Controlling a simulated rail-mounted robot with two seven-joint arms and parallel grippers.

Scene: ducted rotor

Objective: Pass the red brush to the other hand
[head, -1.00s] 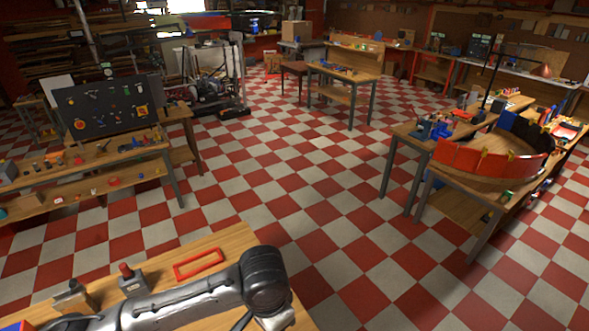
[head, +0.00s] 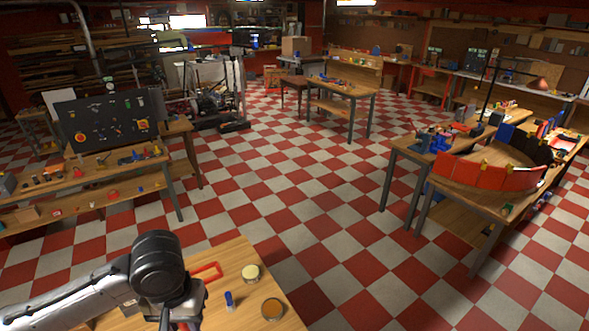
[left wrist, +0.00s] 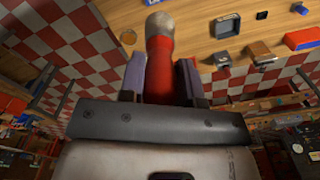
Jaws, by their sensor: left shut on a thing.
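In the left wrist view the red brush (left wrist: 157,65) stands out between the two fingers of my left gripper (left wrist: 160,82). Its handle is red and its rounded far end is greyish tan. The fingers press on it from both sides. In the head view my left gripper (head: 181,321) points down at the bottom edge, over the wooden bench, with a little red showing between its fingers. Most of the brush is cut off or hidden there. My right gripper is in neither view.
The wooden bench (head: 243,303) carries a red frame (head: 207,271) partly behind my left arm, a cream-topped round tin (head: 251,272), a small blue piece (head: 229,300) and a brown round tin (head: 272,309). Checkered floor lies open beyond its right edge.

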